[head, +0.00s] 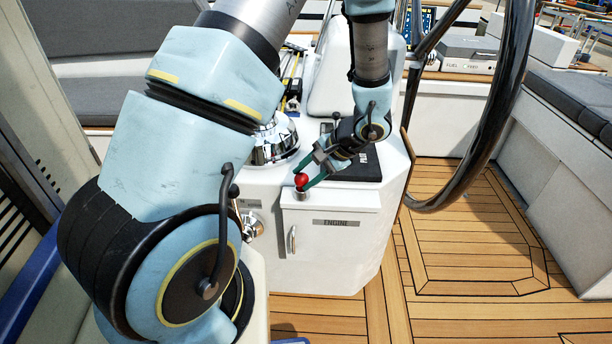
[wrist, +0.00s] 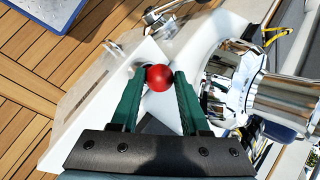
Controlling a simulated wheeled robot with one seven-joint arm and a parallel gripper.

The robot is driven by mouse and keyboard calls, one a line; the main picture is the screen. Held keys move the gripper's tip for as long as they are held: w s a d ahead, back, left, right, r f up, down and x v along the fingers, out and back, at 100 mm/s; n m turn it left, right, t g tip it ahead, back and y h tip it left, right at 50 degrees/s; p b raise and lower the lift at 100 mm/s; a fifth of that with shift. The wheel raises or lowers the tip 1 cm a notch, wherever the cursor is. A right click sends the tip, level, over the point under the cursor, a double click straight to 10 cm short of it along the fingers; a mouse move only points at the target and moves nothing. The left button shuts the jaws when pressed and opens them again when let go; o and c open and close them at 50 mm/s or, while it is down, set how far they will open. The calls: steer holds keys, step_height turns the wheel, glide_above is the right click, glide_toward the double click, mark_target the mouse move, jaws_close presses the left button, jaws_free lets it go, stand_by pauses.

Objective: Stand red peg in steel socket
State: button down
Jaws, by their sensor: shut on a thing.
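The red peg (head: 301,179) shows as a round red top between the fingertips of my gripper (head: 311,176). In the wrist view the red peg (wrist: 159,78) sits between the two green fingers of my gripper (wrist: 160,84), which are shut on it. The steel socket (head: 300,194) shows as a small grey metal piece directly below the red top, near the front edge of the white console. The peg's lower part is hidden, so I cannot tell how deep it sits in the socket.
The white console (head: 345,215) carries a chrome dome (head: 275,140) left of my gripper and a black panel (head: 358,165) behind it. A steering wheel (head: 508,100) stands at the right. Teak floor (head: 470,240) lies open at the right.

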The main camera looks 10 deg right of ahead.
stand_by(0.4)
jaws_free()
stand_by(0.5)
steer(key=shift+r+p, duration=2.15)
steer(key=shift+r, duration=1.4)
steer(key=s+a+r+n+g+h, duration=0.1)
steer(key=s+a+r+n+h, duration=0.2)
steer(key=a, duration=0.4)
steer(key=s+a+r+n+g+h, duration=0.1)
steer(key=s+a+r+n+h, duration=0.2)
steer(key=a+r+n, duration=0.3)
steer(key=shift+s+a+r+n+h, duration=0.3)
steer(key=shift+a+r, duration=0.2)
steer(key=shift+r, duration=0.3)
